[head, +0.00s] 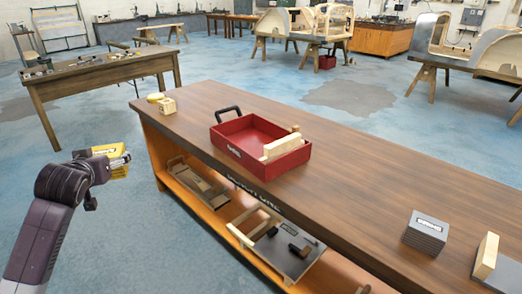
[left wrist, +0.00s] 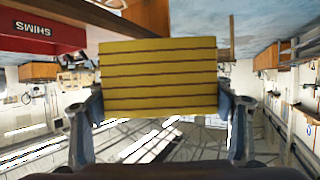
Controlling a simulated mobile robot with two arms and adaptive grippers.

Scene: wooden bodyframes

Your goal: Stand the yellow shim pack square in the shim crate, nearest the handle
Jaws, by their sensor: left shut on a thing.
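The yellow shim pack (head: 121,169) is at the left of the head view, away from the bench and over the floor. My left gripper (head: 103,162) is shut on it. In the left wrist view the layered yellow pack (left wrist: 158,77) sits between the two fingers. The red shim crate (head: 232,158) stands on the bench, with its black handle (head: 227,110) at its far left end. The crate also shows in the left wrist view (left wrist: 42,31), with a label reading SHIMS. My right gripper is not in view.
A pale wooden block (head: 282,146) is at the crate's right end; the handle side looks clear. Small pale blocks (head: 166,105) sit at the bench's far left corner. A grey stack (head: 426,233) and another pale block (head: 487,256) stand at the right. Bare bench top lies between.

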